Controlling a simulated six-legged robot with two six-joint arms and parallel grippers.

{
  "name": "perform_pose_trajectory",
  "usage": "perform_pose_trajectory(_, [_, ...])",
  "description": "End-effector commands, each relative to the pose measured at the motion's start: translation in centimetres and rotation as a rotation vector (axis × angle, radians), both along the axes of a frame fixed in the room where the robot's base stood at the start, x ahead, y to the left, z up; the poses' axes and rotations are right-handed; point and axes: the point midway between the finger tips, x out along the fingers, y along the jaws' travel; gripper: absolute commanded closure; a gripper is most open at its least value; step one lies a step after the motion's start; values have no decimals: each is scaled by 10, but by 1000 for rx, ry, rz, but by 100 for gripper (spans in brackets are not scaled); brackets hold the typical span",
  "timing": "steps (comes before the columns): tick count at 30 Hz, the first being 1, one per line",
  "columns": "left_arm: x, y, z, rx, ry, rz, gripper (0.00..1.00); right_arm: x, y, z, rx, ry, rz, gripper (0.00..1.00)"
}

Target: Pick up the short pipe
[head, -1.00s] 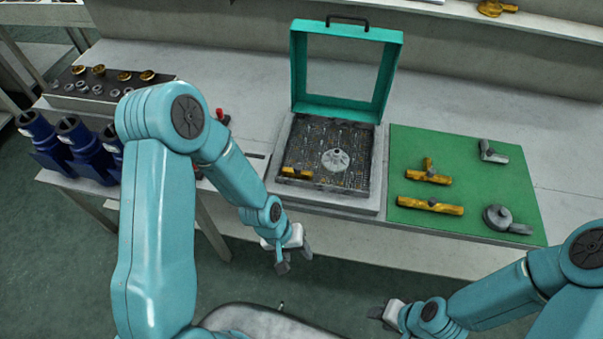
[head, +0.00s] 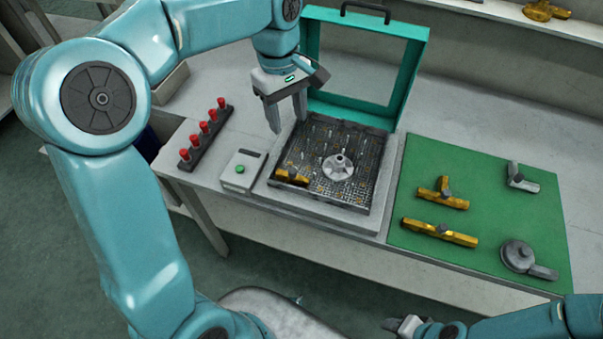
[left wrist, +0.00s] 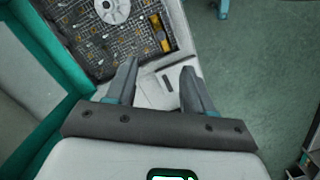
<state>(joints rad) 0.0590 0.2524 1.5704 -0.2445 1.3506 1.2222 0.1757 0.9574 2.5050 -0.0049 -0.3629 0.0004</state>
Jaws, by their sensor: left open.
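A short brass pipe piece (head: 291,175) lies at the front left of the gridded bed in the open teal-lidded case (head: 365,70). It also shows in the left wrist view (left wrist: 155,24). On the green mat (head: 480,265) are a brass tee (head: 443,195) and a longer brass pipe (head: 440,232). My left gripper (head: 286,118) is open and empty above the case's back left corner, apart from the short piece. Its fingers (left wrist: 160,68) point toward the case's side in the left wrist view. My right gripper (head: 402,325) is low at the bottom edge; its jaws are unclear.
A grey wheel-like part (head: 338,167) sits in the case bed. A box with a green button (head: 242,170) and a rack of red-topped pegs (head: 205,133) stand left of the case. A grey elbow (head: 520,177) and a round grey part (head: 518,255) lie on the mat.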

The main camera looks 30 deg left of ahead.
Motion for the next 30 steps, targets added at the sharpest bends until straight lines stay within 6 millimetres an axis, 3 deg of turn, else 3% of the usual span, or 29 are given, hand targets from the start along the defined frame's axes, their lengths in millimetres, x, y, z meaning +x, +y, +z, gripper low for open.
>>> perform_pose_trajectory(12, [-12,-8,-86,0,8,2,48,0,0,-5,0,0,0,57])
perform_pose_trajectory(20, [-10,-12,-110,0,5,1,48,0,0,-5,0,0,0,57])
perform_pose_trajectory(30, [-7,-12,-157,0,5,0,48,0,0,1,0,0,0,57])
